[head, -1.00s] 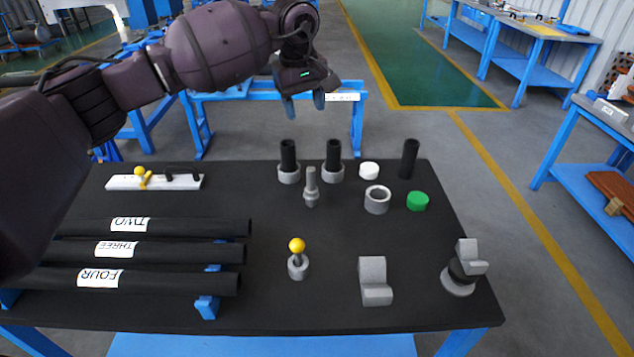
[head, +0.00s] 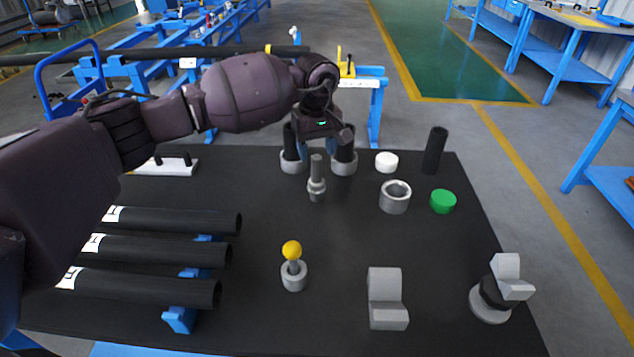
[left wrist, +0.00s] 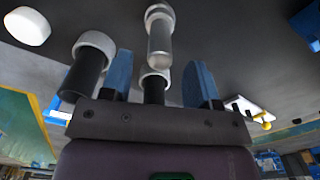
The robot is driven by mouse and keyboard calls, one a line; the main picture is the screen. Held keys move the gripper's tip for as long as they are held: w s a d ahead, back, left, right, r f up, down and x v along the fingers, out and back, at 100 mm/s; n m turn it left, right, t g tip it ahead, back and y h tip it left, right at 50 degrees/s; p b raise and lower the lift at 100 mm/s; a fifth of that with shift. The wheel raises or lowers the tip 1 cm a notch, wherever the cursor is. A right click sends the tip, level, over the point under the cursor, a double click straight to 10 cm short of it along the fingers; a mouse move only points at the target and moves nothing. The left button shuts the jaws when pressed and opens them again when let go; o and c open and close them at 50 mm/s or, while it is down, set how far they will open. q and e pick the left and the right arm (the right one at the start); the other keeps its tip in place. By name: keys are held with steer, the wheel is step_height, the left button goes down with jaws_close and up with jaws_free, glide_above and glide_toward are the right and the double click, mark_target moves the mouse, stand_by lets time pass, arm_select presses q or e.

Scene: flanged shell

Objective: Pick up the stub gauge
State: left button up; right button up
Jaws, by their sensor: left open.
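A grey stepped pin with a collar, which I take to be the stub gauge (head: 316,187), stands upright near the back middle of the table in the head view. It also shows at the top of the left wrist view (left wrist: 159,38). My left gripper (head: 319,150) is open and empty, low over the table, just beyond the pin in the head view. In the left wrist view its blue fingers (left wrist: 160,82) stand apart, with the pin ahead, in line with the gap and outside it. My right gripper is in neither view.
Two black posts in grey rings (head: 292,163) stand close to the left gripper, partly hidden by it. A white puck (head: 386,161), grey ring (head: 395,197), green puck (head: 443,201) and black post (head: 434,150) stand right. Black tubes (head: 150,287) lie front left; a yellow-balled piece (head: 293,274) stands in front.

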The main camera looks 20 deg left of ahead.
mark_target(317, 168)
arm_select(q)
steer(key=shift+f, duration=2.9)
steer(key=shift+c, duration=0.3)
steer(key=shift+r, duration=0.1)
jaws_close()
